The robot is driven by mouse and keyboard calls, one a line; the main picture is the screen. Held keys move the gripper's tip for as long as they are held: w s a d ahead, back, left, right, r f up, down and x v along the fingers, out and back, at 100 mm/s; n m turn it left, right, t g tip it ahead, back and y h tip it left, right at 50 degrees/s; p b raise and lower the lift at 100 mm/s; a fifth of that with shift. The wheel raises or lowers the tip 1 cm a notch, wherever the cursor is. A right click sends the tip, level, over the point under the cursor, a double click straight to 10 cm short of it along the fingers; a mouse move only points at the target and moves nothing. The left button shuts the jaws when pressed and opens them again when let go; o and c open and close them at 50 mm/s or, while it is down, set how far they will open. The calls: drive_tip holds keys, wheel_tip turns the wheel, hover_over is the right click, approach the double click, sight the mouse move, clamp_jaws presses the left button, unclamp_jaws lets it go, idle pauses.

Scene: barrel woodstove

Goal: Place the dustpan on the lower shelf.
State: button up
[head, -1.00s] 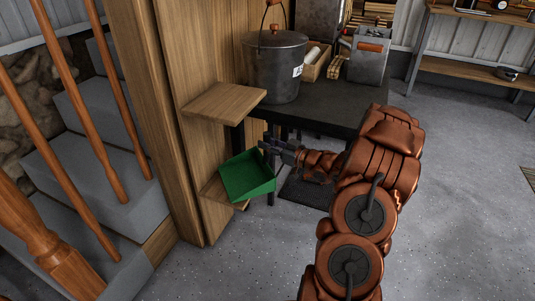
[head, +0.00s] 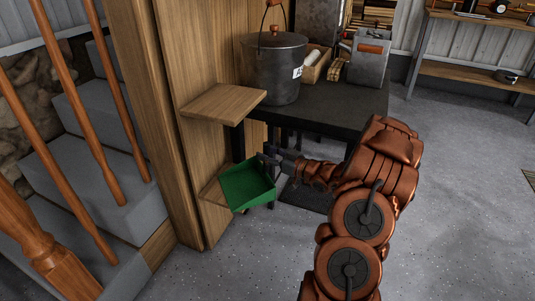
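The green dustpan (head: 248,188) is in the head view, left of my gripper and overlapping the lower shelf. My gripper (head: 272,158) is at the dustpan's far right side, where it appears shut on it; the fingertips are small and partly hidden. The lower shelf (head: 214,195) is a small wooden board on the wooden post, and the dustpan covers much of its right part. I cannot tell whether the dustpan touches the shelf. The upper shelf (head: 222,102) is a bare wooden board directly above.
A dark table (head: 340,104) stands behind, holding a metal bucket (head: 275,70), a wooden box (head: 316,64) and a grey caddy (head: 369,60). The wooden post (head: 178,150) and stair balusters (head: 85,100) are at left. The floor (head: 450,190) at right is clear.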

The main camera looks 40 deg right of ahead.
idle(0.3)
drive_tip(key=shift+s+d+r, duration=0.1)
drive_tip(key=shift+s, duration=0.05)
drive_tip(key=p+v, duration=0.3)
drive_tip(key=v, duration=0.9)
drive_tip(key=w+g+h, duration=0.4)
drive_tip(key=w+h, duration=0.2)
drive_tip(key=w, duration=0.2)
drive_tip(key=s+a+r+m+g, duration=0.1)
drive_tip(key=s+a+r+g, duration=0.2)
drive_tip(key=s+a, duration=0.8)
drive_tip(key=s+a+r+m+g, duration=0.1)
drive_tip(key=s+a+r+g, duration=0.2)
drive_tip(key=s+a+g, duration=0.5)
drive_tip(key=s+a+r+m+g, duration=0.1)
drive_tip(key=s+a+g, duration=0.4)
drive_tip(key=s+a, duration=0.9)
drive_tip(key=s+r, duration=0.1)
drive_tip(key=s, duration=0.4)
drive_tip(key=shift+s+a+r+m+g, duration=0.2)
drive_tip(key=shift+a+r+m+g, duration=0.05)
drive_tip(key=shift+r+m+g, duration=0.15)
